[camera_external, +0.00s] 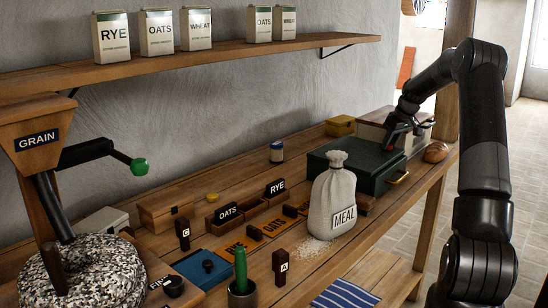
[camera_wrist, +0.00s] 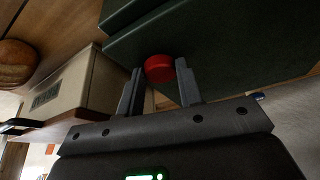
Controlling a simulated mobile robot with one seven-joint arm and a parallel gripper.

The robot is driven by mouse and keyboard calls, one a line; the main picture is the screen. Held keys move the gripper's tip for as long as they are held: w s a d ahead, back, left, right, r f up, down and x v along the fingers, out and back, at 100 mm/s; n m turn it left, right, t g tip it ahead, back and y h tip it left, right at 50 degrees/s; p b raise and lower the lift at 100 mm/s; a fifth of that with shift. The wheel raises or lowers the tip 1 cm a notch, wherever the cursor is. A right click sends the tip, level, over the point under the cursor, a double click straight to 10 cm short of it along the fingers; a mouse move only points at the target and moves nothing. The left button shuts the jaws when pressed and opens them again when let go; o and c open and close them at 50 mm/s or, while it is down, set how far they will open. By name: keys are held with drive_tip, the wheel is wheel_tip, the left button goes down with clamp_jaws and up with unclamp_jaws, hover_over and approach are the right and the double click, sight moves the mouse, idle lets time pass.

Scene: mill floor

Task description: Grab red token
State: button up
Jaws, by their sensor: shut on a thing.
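The red token (camera_wrist: 159,69) is a small red disc between the two finger tips of my gripper (camera_wrist: 160,74) in the wrist view. My gripper is shut on it. In the camera_external view my gripper (camera_external: 391,142) is at the back right of the bench, over the far part of the dark green box (camera_external: 345,165). The token shows there only as a small red patch (camera_external: 388,147). The green box also shows close beyond the fingers in the wrist view (camera_wrist: 215,45). I cannot tell whether the token touches the box.
A MEAL sack (camera_external: 333,190) stands in front. A yellow box (camera_external: 341,125) is at the back left. A shelf (camera_external: 220,58) with packets runs along the wall.

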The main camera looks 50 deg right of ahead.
drive_tip(key=c, duration=0.3)
